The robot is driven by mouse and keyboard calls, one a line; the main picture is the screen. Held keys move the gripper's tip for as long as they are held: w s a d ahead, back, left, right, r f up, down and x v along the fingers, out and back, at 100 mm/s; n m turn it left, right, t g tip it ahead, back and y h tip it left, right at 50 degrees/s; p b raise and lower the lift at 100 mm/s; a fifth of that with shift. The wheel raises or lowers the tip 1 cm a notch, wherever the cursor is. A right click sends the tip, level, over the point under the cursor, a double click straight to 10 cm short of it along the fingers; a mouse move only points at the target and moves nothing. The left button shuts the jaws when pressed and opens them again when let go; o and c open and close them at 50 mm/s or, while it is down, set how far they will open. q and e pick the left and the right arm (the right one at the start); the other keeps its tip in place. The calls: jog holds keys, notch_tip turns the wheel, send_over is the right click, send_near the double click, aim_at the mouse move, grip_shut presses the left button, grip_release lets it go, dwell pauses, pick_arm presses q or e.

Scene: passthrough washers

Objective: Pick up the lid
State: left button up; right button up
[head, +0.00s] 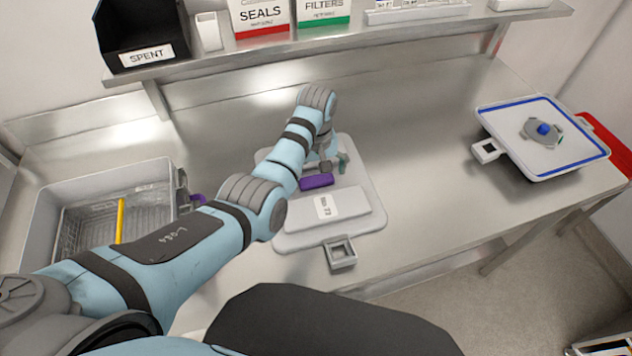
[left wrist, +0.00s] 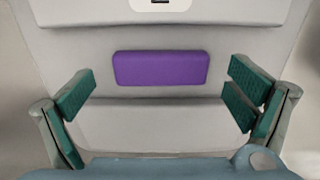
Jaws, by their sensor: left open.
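A purple block (head: 316,181) shows beside a pale grey labelled slab (head: 328,207) on a light grey tray (head: 376,190). I take the slab with the purple block as the lid, but cannot tell for sure whether they are one piece. In the left wrist view the purple block (left wrist: 161,68) lies flat on a pale grey surface, centred between the fingers. My left gripper (head: 328,166) is open over the tray, just behind the purple block; its green-padded fingers also show in the left wrist view (left wrist: 160,98), apart from the block. My arm hides part of the tray.
A grey bin with a wire basket (head: 108,222) stands at the left, with a yellow stick (head: 120,221) in it. A blue-rimmed white tray (head: 500,112) with a blue-knobbed part (head: 543,130) is at the right. A shelf (head: 420,32) runs along the back. The middle-right counter is clear.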

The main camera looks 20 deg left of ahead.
pick_arm(q)
jog(key=shift+w+f, duration=0.25)
jog(key=shift+f, duration=0.7)
jog(key=shift+w+a+f, duration=0.1)
jog(key=shift+f, duration=0.05)
jog(key=shift+s+r, duration=0.25)
jog(key=shift+s, duration=0.05)
jog(key=shift+c, duration=0.4)
jog(key=shift+s+r, duration=0.1)
jog(key=shift+s, duration=0.05)
jog(key=c, duration=0.6)
jog(key=shift+s, duration=0.1)
jog(key=c, duration=1.3)
pick_arm(e)
jog(key=shift+w+a+f, duration=0.1)
jog(key=shift+w+f, duration=0.2)
